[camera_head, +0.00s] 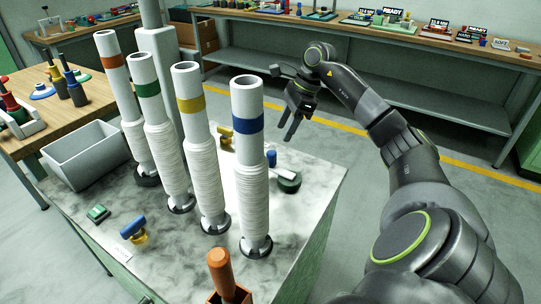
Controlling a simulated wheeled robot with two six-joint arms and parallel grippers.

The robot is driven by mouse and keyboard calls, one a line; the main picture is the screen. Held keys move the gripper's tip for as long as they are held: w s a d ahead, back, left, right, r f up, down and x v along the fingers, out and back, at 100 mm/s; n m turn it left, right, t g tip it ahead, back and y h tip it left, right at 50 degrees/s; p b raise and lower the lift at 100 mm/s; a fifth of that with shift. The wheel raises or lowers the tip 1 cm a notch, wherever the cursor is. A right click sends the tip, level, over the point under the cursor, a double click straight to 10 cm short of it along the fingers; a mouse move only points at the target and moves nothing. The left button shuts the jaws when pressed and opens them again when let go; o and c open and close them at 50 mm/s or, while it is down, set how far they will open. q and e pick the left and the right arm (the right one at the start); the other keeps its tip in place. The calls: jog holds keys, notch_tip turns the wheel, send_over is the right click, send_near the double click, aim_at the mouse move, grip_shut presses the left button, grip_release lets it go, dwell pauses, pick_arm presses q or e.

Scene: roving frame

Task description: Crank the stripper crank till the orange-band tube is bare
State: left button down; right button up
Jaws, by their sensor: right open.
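The orange-band tube (110,62) stands upright at the far left of a row of tall white tubes on a marble-topped stand. Its orange band is near the top, and ribbed white wrapping covers its lower part, partly hidden by the green-band tube (145,75). A dark green round piece with a pale arm and a blue knob (271,158) lies right of the blue-band tube; it may be the stripper crank, but I cannot tell. My right gripper (292,130) is open and empty, fingers downward, above the stand's back right, apart from the tubes. My left gripper is not in view.
The yellow-band tube (190,106) and blue-band tube (247,125) are also wrapped low down. A grey bin (72,168), a blue-handled piece (133,227) and an orange-topped handle (221,270) are near the stand's edges. The floor behind the stand is clear.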

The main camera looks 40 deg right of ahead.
aim_at(272, 155)
jog(key=x, duration=1)
jog(key=shift+a+f+p, duration=0.1)
jog(key=shift+f+p, duration=0.1)
jog(key=shift+p, duration=0.15)
jog(key=shift+w, duration=0.1)
grip_shut()
